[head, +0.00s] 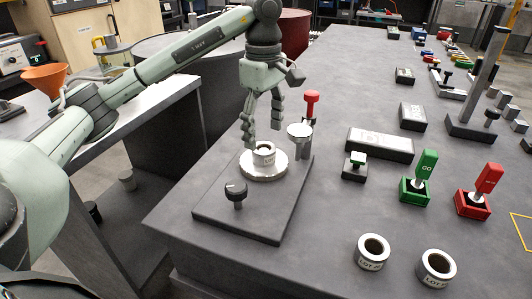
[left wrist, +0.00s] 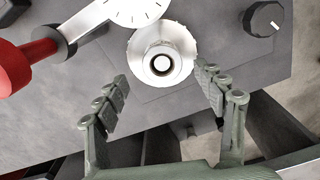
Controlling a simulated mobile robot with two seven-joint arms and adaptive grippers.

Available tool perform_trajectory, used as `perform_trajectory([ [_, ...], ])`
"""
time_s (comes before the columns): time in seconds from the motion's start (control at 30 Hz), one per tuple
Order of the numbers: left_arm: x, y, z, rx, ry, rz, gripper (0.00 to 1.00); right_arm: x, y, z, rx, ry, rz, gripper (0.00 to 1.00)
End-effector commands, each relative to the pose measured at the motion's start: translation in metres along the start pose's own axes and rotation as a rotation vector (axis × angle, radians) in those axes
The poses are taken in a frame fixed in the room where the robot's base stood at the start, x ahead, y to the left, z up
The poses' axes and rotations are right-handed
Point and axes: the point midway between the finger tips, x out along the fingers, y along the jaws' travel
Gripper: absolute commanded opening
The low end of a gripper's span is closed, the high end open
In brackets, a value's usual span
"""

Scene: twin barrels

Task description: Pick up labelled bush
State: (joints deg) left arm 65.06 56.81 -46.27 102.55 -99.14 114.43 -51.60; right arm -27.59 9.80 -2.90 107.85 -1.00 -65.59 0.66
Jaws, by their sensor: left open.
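A small white ring-shaped bush (head: 263,160) with dark marking on its side stands on a round white plate (head: 247,170) of a dark fixture. It also shows from above in the left wrist view (left wrist: 174,65). My left gripper (head: 262,131) is open and empty just above this bush; in the left wrist view its fingers (left wrist: 161,78) are spread, with the bush beyond the tips. Two more bushes, a left one (head: 372,264) and a right one (head: 436,279), stand upright at the front of the bench with "LOT" labels. My right gripper is not in view.
The fixture base (head: 215,210) carries a black knob (head: 236,192), a dial gauge (head: 299,131) and a red-topped post (head: 312,100). The bench between fixture and front bushes is clear.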

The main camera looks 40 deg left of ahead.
Motion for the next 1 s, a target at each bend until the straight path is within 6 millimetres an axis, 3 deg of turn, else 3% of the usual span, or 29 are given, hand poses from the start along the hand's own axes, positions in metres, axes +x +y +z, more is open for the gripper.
perform_trajectory([
  [0.3, 0.042, -0.006, 0.004, -0.001, 0.000, -0.002, 0.70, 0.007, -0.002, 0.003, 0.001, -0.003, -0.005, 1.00],
  [0.57, 0.046, -0.005, 0.004, -0.001, 0.000, 0.001, 0.70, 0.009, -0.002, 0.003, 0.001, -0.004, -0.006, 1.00],
  [1.0, 0.045, -0.005, 0.004, -0.001, 0.000, 0.000, 0.18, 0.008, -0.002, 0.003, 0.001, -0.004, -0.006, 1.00],
])
